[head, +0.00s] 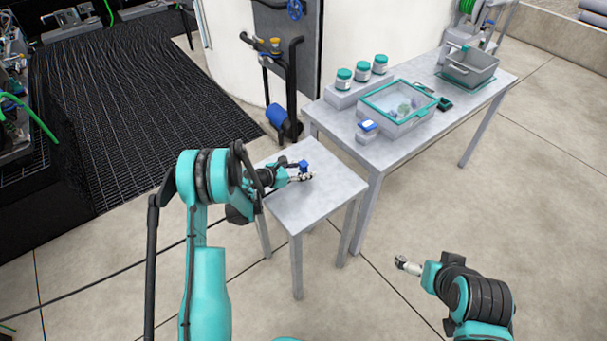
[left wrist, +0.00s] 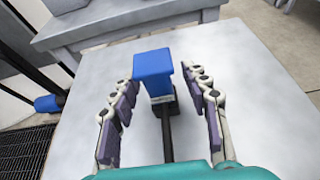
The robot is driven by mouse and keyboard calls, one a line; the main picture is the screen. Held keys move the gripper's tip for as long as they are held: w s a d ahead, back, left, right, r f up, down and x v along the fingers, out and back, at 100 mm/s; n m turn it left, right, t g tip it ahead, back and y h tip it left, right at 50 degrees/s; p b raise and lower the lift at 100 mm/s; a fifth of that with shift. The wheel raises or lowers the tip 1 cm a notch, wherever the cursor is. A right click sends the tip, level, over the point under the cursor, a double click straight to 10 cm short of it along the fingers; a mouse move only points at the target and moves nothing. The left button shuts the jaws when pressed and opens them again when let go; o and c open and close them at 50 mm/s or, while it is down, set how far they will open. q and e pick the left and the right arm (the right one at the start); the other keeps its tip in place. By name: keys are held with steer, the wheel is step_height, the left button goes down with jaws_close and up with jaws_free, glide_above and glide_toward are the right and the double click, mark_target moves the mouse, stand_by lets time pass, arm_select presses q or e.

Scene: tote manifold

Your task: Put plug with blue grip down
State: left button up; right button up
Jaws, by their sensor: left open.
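The plug with the blue grip (head: 303,165) is at the small grey table (head: 318,203), near the middle of its top. In the left wrist view its blue block (left wrist: 153,68) has a dark stem below it. My left gripper (head: 307,176) is low over this table and open. Its two fingers (left wrist: 163,88) stand on either side of the plug, with a visible gap at each side. The plug's underside is hidden, so its contact with the table is not clear. My right gripper (head: 408,265) is over the floor, away from the tables; its finger opening is too small to judge.
A longer grey table (head: 430,125) stands behind, with a teal-rimmed tote (head: 398,108), several teal-lidded jars (head: 362,70) and a grey bin (head: 467,68). A black stand with a blue part (head: 277,115) is close behind the small table. The small table's front is bare.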

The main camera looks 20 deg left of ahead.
arm_select(q)
steer(key=shift+r, duration=0.1)
jaws_close()
steer(key=shift+r, duration=0.15)
